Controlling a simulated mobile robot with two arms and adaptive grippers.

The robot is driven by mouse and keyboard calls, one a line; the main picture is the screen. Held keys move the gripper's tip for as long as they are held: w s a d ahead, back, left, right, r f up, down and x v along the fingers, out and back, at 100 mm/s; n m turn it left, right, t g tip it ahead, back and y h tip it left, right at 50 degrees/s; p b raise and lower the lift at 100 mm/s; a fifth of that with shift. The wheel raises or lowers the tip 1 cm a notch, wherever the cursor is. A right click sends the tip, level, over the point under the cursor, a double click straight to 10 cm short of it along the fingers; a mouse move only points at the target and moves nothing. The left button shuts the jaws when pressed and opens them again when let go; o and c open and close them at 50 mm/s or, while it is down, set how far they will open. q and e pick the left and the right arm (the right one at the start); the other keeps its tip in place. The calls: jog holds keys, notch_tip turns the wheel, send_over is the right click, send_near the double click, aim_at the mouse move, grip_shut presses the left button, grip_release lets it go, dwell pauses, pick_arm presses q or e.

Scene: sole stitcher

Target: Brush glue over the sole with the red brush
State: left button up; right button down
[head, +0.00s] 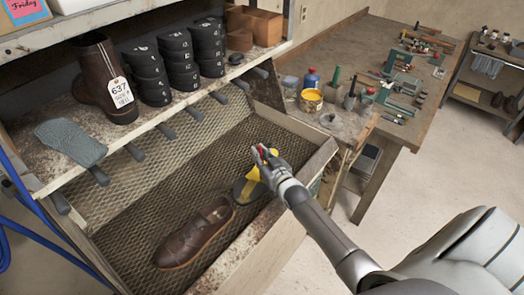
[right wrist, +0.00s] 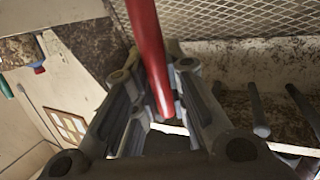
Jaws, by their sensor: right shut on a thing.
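My right gripper (head: 268,166) is shut on the red brush, above the right part of the mesh-floored bin. The red brush (right wrist: 150,50) shows as a red handle between the fingers in the right wrist view; its bristles cannot be made out. A dark sole (head: 241,190) with a yellow area lies in the bin, just below and left of my right gripper, partly hidden by it. I cannot tell whether the brush touches it. An open can with yellow on it (head: 311,100) stands on the bench to the right. My left gripper is not in view.
A brown shoe (head: 195,235) lies in the mesh bin (head: 140,225), left of the sole. The shelf above holds a tagged brown boot (head: 100,80) and stacked black pieces (head: 180,65). Bottles and tools crowd the workbench (head: 345,60). The bin's front wall (head: 262,255) is a raised edge.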

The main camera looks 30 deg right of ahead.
jog(key=s+a, duration=0.4)
jog(key=a, duration=0.3)
jog(key=shift+a+f, duration=0.15)
jog(key=shift+a, duration=0.1)
dwell(0.8)
